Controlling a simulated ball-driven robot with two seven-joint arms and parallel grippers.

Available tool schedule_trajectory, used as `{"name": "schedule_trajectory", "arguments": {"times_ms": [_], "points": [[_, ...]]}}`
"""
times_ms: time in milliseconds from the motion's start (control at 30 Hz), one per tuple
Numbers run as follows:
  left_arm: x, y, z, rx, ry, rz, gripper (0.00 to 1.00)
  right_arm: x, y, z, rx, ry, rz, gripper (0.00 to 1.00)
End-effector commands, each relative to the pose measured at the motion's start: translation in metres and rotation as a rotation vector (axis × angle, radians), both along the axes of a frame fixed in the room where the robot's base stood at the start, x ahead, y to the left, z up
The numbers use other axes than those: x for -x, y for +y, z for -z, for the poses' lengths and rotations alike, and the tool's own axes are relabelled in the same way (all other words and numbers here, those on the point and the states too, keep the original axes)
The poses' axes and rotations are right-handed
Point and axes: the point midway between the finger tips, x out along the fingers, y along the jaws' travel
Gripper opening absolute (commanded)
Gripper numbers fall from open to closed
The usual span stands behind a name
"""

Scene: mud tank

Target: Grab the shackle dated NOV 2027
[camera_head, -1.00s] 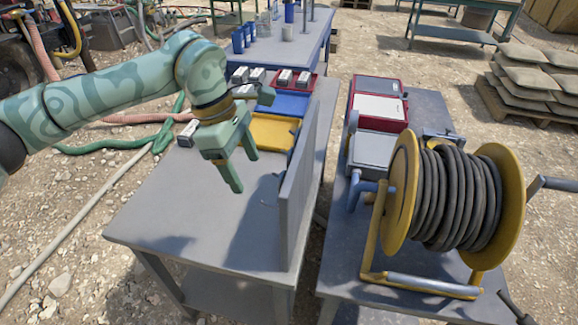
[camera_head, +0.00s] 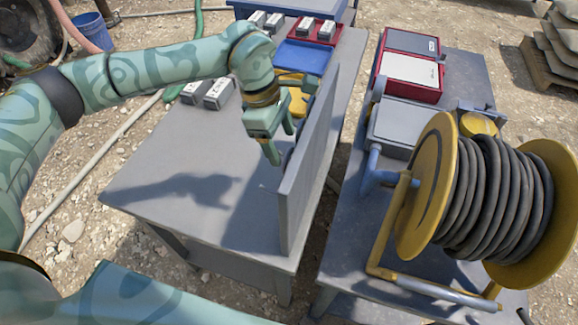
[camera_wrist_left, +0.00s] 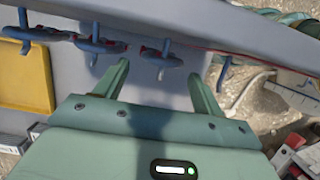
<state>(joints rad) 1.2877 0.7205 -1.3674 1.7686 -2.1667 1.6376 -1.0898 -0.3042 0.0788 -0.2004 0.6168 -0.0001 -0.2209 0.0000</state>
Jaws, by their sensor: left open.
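Several blue, shackle-like fittings hang in a row along the grey upright panel in the left wrist view. One fitting (camera_wrist_left: 162,57) is just beyond and between my left gripper's fingertips, apart from them. Another fitting (camera_wrist_left: 98,45) is left of it, and a further one (camera_wrist_left: 30,33) hangs at the far left. I can read no date on any of them. My left gripper (camera_head: 281,143) is open and empty, close to the left face of the panel (camera_head: 308,170); its two fingers also show in the left wrist view (camera_wrist_left: 160,72). My right gripper is out of view.
The grey table (camera_head: 190,165) has clear room left of the panel. A yellow tray (camera_head: 299,101), a blue tray (camera_head: 297,58) and small labelled boxes (camera_head: 218,94) are behind. A cable reel (camera_head: 490,200) and cases stand on the right table.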

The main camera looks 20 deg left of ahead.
Motion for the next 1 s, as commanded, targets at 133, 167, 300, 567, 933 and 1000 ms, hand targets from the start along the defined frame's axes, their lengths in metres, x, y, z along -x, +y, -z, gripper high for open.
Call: {"name": "schedule_trajectory", "arguments": {"times_ms": [133, 167, 300, 567, 933, 1000], "points": [[0.001, -0.004, 0.011, 0.001, 0.002, 0.001, 0.69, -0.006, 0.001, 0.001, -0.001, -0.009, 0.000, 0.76], [0.001, -0.005, 0.014, 0.001, 0.003, 0.002, 0.69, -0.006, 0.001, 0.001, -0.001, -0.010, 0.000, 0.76], [0.003, -0.014, 0.037, 0.002, 0.002, 0.003, 0.69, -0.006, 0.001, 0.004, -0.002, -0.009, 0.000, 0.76], [0.002, -0.019, 0.055, 0.001, -0.001, 0.001, 0.69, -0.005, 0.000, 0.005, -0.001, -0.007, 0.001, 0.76], [0.002, -0.018, 0.055, 0.001, -0.001, 0.001, 0.31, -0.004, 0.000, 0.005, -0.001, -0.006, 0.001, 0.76], [0.002, -0.018, 0.055, 0.001, -0.001, 0.001, 0.31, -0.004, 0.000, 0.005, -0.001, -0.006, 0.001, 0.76]]}}
